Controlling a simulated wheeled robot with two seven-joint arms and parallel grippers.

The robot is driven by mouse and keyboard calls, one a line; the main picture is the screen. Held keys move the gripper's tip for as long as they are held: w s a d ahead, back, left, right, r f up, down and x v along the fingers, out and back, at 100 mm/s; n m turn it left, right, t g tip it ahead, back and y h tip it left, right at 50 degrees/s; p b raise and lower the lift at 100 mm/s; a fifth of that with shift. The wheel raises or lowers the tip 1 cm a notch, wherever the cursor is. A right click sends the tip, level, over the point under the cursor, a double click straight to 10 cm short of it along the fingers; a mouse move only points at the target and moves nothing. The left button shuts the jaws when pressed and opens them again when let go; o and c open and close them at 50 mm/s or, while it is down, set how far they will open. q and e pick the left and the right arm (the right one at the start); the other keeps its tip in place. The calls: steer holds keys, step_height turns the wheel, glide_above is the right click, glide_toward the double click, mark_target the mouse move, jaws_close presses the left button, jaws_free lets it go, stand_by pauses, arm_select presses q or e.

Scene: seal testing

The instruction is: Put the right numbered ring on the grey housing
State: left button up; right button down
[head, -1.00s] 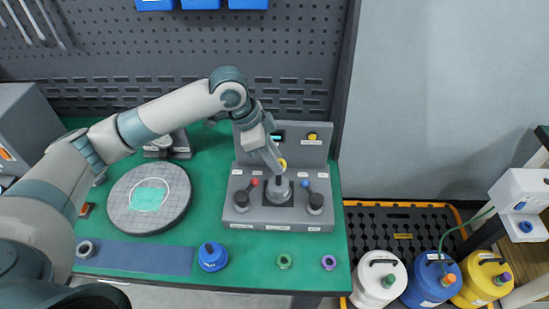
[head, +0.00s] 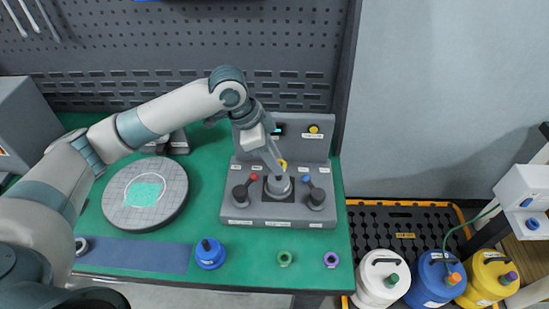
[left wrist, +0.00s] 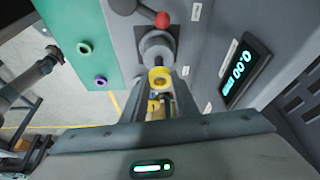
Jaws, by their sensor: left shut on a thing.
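My left gripper (head: 279,166) is shut on a yellow ring (left wrist: 160,78). In the head view only a bit of the yellow shows, beside the fingers. The grey housing (head: 278,188) stands in the middle of the grey test station; in the left wrist view it (left wrist: 157,46) appears just beyond the ring. The ring is very close to the housing's top; I cannot tell whether they touch. A green ring (head: 285,258) and a purple ring (head: 331,260) lie on the green table. Any number on the rings is too small to read. My right gripper is not seen.
The station (head: 240,207) has a red-knobbed lever (head: 253,178) and a blue-knobbed lever (head: 306,179) flanking the housing, and a lit display (left wrist: 240,74). A blue round part (head: 210,254) and a gridded disc (head: 125,215) are at left. The table's front right is mostly clear.

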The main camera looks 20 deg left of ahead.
arm_select(q)
steer(key=shift+f, duration=0.35)
steer(key=shift+f, duration=0.35)
steer(key=shift+f, duration=0.2)
steer(key=shift+f, duration=0.15)
stand_by(0.4)
steer(key=shift+f, duration=0.3)
steer(key=shift+f+p, duration=0.4)
steer(key=shift+f, duration=0.35)
stand_by(0.8)
steer(key=shift+f+p, duration=0.1)
steer(key=shift+p, duration=0.4)
stand_by(1.5)
steer(key=o, duration=1.1)
steer(key=shift+c, duration=0.2)
